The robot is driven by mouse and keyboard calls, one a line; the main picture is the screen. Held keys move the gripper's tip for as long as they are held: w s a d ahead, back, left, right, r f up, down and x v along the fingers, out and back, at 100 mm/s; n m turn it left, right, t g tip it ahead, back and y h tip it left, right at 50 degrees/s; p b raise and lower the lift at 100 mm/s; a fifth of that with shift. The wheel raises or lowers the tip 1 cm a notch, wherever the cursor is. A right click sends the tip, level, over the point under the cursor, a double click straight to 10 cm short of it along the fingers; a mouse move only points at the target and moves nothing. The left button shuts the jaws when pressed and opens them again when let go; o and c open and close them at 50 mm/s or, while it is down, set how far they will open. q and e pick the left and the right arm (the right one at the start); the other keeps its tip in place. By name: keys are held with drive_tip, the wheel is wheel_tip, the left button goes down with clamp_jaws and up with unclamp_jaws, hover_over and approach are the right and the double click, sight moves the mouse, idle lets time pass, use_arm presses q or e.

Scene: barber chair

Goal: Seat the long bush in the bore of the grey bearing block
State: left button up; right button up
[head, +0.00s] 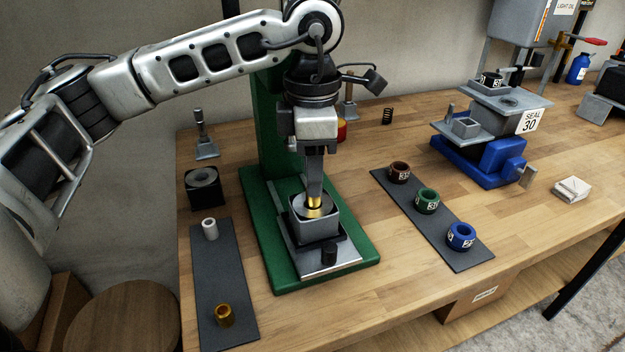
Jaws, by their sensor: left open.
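The grey bearing block (328,223) sits on the steel plate of the green press (355,262). A brass bush (314,212), which I take for the long bush, stands upright at the block's bore with its upper part showing. How deep it sits is hidden. My left gripper (314,198) points straight down over the block, its fingers at the bush. It is open, though the fingers overlap in this view and the gap does not show. My right gripper is not in view.
A dark mat (226,275) at left holds a pale bush (210,229) and another brass bush (224,315). Another mat (420,218) holds brown, green and blue rings. A blue vise (480,162) stands behind right. The front right tabletop is clear.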

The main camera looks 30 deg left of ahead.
use_arm(q)
wheel_tip(320, 180, up, 9)
idle(0.3)
